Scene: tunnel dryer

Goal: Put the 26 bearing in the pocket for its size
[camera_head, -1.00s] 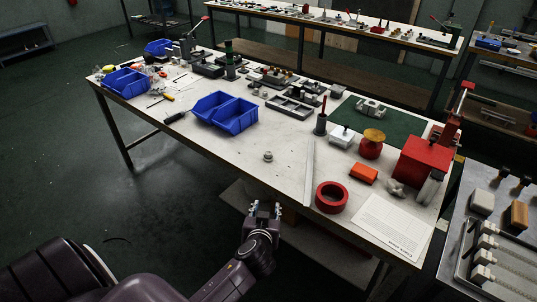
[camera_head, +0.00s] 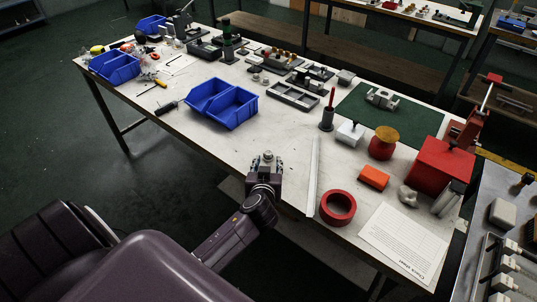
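A small grey metal bearing (camera_head: 268,155) sits on the bare white tabletop near the front edge. My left gripper (camera_head: 266,163) reaches in from the front with its fingers apart, one to each side of the bearing. I cannot tell whether either finger touches it. A grey tray (camera_head: 293,96) with several open pockets lies farther back, right of the blue bins. I cannot read any size marks on it. My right gripper is out of view.
Blue bins (camera_head: 222,104) stand left of the gripper. A pale metal strip (camera_head: 313,175) and a red tape ring (camera_head: 337,207) lie to the right. A dark cup (camera_head: 326,119) with a red-handled tool stands behind. Table between bearing and tray is mostly clear.

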